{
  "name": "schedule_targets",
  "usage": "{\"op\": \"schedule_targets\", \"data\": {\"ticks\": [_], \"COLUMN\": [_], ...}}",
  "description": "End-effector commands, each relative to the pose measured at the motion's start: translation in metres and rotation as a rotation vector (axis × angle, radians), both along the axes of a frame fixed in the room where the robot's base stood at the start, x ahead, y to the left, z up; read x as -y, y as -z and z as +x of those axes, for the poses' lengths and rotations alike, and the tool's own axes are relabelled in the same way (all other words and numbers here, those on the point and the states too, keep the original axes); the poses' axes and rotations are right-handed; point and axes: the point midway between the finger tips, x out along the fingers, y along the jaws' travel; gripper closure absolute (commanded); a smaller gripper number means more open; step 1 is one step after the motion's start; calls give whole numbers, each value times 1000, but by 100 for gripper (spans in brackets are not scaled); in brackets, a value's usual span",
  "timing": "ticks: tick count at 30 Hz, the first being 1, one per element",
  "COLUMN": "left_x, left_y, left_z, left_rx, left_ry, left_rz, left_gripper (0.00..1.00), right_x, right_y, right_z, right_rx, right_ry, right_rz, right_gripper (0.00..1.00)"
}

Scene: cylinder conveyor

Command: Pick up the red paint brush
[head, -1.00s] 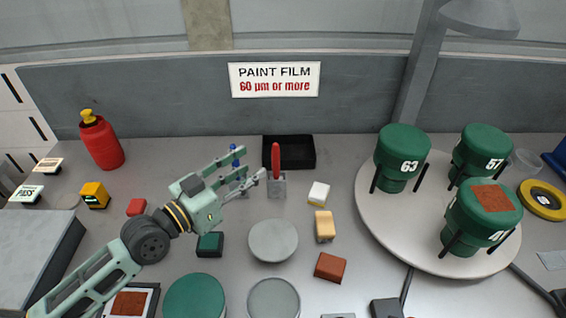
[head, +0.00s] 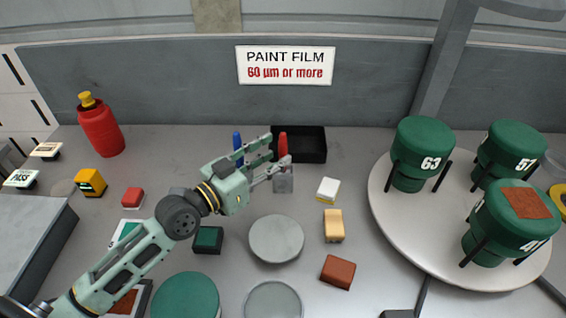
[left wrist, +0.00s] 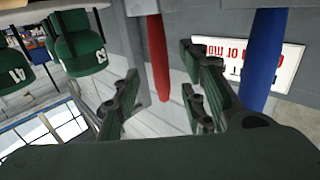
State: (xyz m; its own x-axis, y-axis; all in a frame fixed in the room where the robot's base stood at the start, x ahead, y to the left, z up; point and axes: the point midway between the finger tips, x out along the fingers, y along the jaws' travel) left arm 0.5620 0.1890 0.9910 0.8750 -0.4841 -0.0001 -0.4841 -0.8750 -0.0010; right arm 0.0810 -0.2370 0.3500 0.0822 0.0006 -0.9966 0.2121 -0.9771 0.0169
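The red paint brush (head: 283,142) stands upright in a grey holder (head: 284,182) near the back of the table. In the left wrist view its red handle (left wrist: 157,55) shows between the two dark fingers. My left gripper (head: 279,149) is open, with its fingertips close to the red handle. I cannot tell whether a finger touches it. A blue brush (head: 237,146) stands to the left of the red one, partly behind the gripper, and also shows at the right in the left wrist view (left wrist: 263,60). My right gripper is in neither view.
A black tray (head: 315,144) lies behind the red brush. A round grey disc (head: 276,239) and several small blocks lie in front. The white turntable (head: 400,232) with green containers stands at the right. A red bottle (head: 100,128) stands at the back left.

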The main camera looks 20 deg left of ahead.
Motion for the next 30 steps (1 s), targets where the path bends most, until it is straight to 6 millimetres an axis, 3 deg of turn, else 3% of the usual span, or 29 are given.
{"op": "schedule_targets", "data": {"ticks": [7, 16, 30], "left_x": [16, 18, 18], "left_y": [-4, -2, -2], "left_z": [30, 34, 33], "left_rx": [0, 0, 0], "left_ry": [-1, 0, 0], "left_rz": [-4, 0, -1], "left_gripper": [61, 61, 100], "right_x": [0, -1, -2], "right_y": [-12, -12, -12], "right_z": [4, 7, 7], "right_rx": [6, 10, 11], "right_ry": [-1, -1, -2], "right_rz": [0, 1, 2], "right_gripper": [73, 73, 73]}}
